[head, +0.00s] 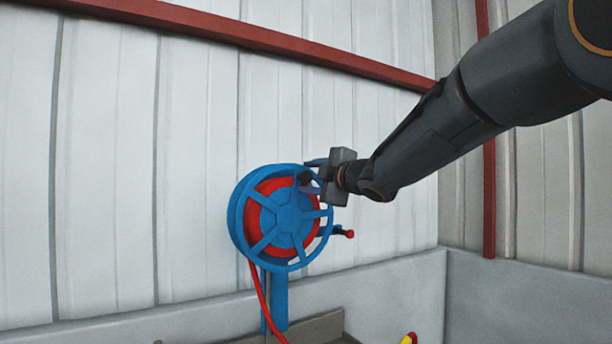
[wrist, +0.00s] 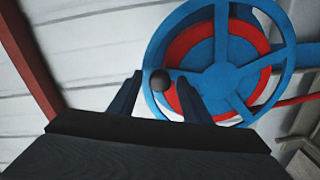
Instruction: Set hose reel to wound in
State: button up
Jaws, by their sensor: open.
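The hose reel (head: 285,222) is a blue spoked wheel with red hose wound inside, mounted on a blue post against the wall. It also shows at the upper right of the wrist view (wrist: 228,75). A dark round handle knob (wrist: 160,81) sits at the reel's rim. It also shows in the head view (head: 305,179). My gripper (wrist: 158,95) is open, with its two blue fingers on either side of the knob in the wrist view. In the head view my gripper (head: 312,173) is at the reel's upper right rim. Whether the fingers touch the knob cannot be told.
A red hose (head: 259,300) hangs down from the reel beside the blue post (head: 279,305). A small red-tipped fitting (head: 348,233) sticks out at the reel's right. A red wall beam (head: 250,37) runs above. A yellow and red object (head: 409,339) shows at the bottom edge.

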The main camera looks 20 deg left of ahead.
jog(key=shift+x, duration=0.95)
grip_shut()
